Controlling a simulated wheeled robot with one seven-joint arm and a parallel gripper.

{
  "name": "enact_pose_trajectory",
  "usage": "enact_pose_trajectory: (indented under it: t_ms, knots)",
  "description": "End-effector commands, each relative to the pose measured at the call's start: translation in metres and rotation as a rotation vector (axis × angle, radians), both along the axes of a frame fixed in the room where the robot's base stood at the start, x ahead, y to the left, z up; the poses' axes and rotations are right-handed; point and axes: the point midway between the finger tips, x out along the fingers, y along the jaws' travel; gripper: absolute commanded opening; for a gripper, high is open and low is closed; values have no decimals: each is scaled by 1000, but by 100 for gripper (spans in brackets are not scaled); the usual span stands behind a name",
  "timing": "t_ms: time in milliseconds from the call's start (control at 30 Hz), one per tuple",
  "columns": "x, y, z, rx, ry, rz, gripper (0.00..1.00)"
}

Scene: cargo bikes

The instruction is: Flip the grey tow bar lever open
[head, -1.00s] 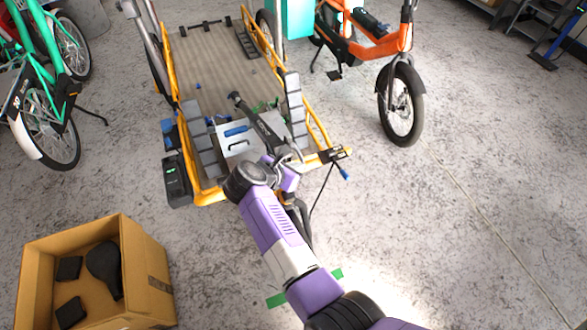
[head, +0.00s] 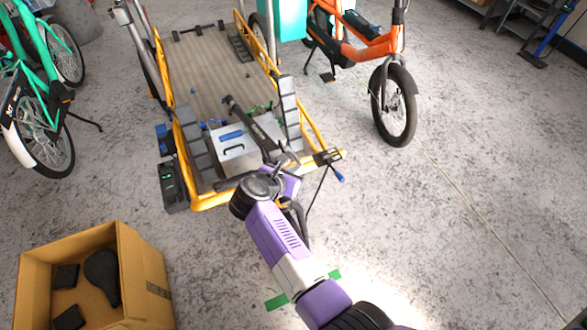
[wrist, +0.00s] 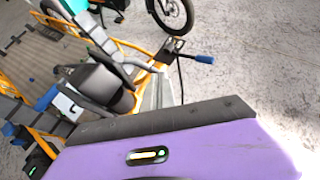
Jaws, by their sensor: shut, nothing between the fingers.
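A long dark grey bar (head: 245,118) lies slanted over the front end of the yellow-framed cargo trailer (head: 212,203). Its near end runs in behind my gripper. A shorter dark grey piece (head: 236,182) shows just left of my wrist at the trailer's front edge; I cannot tell for sure which part is the lever. My gripper (head: 288,163) is at the trailer's front edge, shut and empty, its tips small and hard to make out. In the wrist view, a thick grey cylinder (wrist: 104,88) and pale grey metal lie just beyond my purple housing; contact cannot be told.
A silver case (head: 235,148) and stepped grey blocks sit on the trailer. A blue-tipped rod (head: 338,177) sticks out right. An open cardboard box (head: 140,285) is lower left, an orange bike (head: 385,50) upper right, a green bike (head: 45,100) left. Floor at right is clear.

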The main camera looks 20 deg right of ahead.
Motion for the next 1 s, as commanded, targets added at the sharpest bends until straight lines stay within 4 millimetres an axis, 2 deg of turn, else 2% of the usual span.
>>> enact_pose_trajectory:
  t_ms: [467, 1000]
  knots:
    - [2, -31, 4, -255, 2, 334, 0]
    - [19, -58, 14, -560, 2, 741, 0]
